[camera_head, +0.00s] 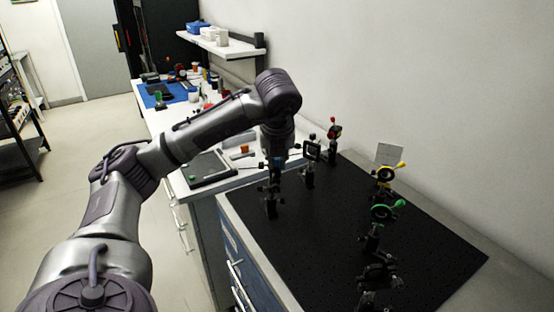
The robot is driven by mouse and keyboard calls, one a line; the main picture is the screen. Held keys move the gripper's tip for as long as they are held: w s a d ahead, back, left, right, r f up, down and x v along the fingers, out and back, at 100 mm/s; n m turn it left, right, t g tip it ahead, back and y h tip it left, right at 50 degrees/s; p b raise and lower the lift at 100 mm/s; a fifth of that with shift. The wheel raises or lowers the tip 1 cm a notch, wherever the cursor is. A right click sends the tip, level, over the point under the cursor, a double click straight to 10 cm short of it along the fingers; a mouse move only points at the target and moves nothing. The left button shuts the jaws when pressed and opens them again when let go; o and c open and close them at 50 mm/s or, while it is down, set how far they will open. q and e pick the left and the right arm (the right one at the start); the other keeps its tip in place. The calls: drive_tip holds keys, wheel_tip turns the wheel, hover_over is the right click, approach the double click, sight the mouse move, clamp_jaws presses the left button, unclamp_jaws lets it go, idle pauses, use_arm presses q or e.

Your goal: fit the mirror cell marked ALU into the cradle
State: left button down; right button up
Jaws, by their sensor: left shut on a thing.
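My left gripper (274,166) points down above the near left part of the black optical board. It is shut on a small part, largely hidden by the gripper. No ALU marking is readable in this view, so I cannot tell which part it is. A dark post mount (270,206) stands directly below the gripper on the board; I cannot tell whether the two touch. I cannot single out the cradle with certainty. A green-handled round mount (382,212) and a yellow-handled one (385,174) stand to the right. My right gripper is not in view.
The black board (320,235) has free room in its middle. A square dark mount (312,150) and a red-topped mount (334,132) stand at its back. Dark mounts (376,275) stand at the front. A pale card (389,153) is near the wall. A dark tray (208,171) lies on the white bench.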

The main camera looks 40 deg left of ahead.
use_arm(q)
drive_tip(key=shift+r+p, duration=0.7)
drive_tip(key=shift+r, duration=0.35)
drive_tip(key=shift+w, duration=0.1)
drive_tip(key=shift+f, duration=0.2)
idle(0.3)
drive_tip(key=shift+f+b, duration=1)
drive_tip(key=shift+b, duration=0.1)
drive_tip(key=shift+r+p, duration=0.95)
drive_tip(key=shift+r, duration=0.25)
